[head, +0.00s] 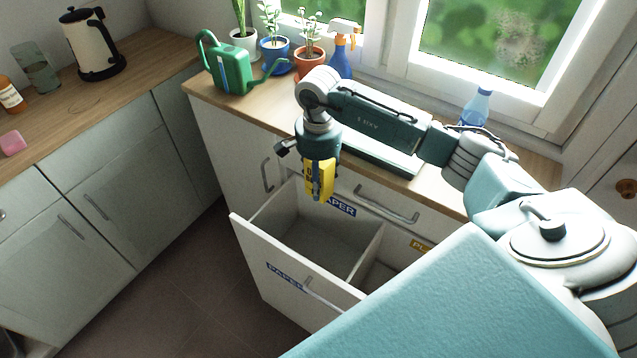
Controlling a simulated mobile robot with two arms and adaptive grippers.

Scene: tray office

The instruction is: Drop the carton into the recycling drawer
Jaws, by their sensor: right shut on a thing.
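My right gripper (318,158) points down above the open recycling drawer (253,258). It is shut on a yellow carton (321,184) with dark markings, held upright above the drawer's left compartment. The carton's upper part is hidden by the gripper. The drawer has blue PAPER labels, one on its front panel and one (338,207) at the back of the left compartment. A yellow label starting "PL" (421,246) marks the right compartment. The left compartment looks empty. Part of the right compartment is hidden by my body. My left gripper is not in view.
A wooden counter (200,84) under the window bears a green watering can (232,66), several potted plants, a blue spray bottle (341,52) and a clear blue bottle (475,107). A kettle (92,45) stands on the left counter. Open floor lies left of the drawer.

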